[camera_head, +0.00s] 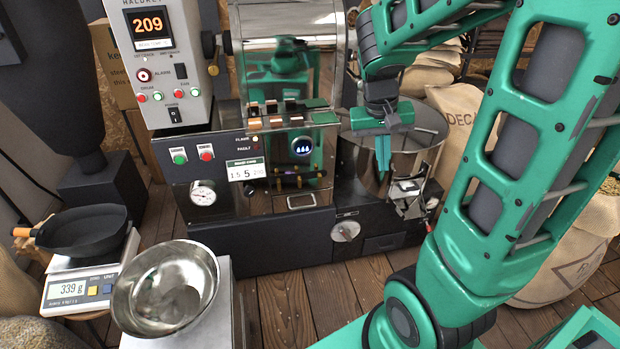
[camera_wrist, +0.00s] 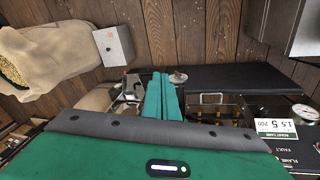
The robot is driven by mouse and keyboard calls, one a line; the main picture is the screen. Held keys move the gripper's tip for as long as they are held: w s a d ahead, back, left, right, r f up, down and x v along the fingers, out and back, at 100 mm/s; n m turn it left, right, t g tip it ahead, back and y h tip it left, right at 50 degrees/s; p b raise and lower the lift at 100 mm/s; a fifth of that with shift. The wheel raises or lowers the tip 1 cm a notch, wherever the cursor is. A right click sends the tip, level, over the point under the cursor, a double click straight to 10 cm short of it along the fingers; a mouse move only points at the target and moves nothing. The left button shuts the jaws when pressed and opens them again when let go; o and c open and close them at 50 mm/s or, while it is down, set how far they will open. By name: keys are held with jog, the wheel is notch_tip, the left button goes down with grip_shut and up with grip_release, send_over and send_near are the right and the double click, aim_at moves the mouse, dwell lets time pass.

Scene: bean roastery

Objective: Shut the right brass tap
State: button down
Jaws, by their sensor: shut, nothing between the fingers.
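A small row of brass taps (camera_head: 298,180) sits on the front of the roaster, below the round blue flame window. The right brass tap (camera_head: 315,170) is at the row's right end. It is too small to tell how its handle is turned. Brass fittings (camera_wrist: 220,117) also show in the wrist view, beside my fingers. My gripper (camera_head: 383,166) points down with its green fingers together and empty. In the head view it is to the right of the taps, in front of the round steel cooling bin. The fingers show in the wrist view (camera_wrist: 161,80).
The steel cooling bin (camera_head: 425,130) is close behind my gripper. A steel bowl (camera_head: 168,285) and a scale (camera_head: 85,280) stand front left.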

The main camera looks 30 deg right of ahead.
jog(key=w+f+h, duration=0.2)
jog(key=w+f, duration=0.2)
jog(key=w, duration=0.7)
jog(key=n+t+h, duration=0.2)
jog(key=t, duration=0.1)
send_near(319, 178)
jog(key=a+r, duration=0.1)
jog(key=a, duration=0.2)
jog(key=shift+w+r, duration=0.35)
jog(key=shift+r, duration=0.05)
jog(key=shift+d, duration=0.1)
jog(key=x, duration=1)
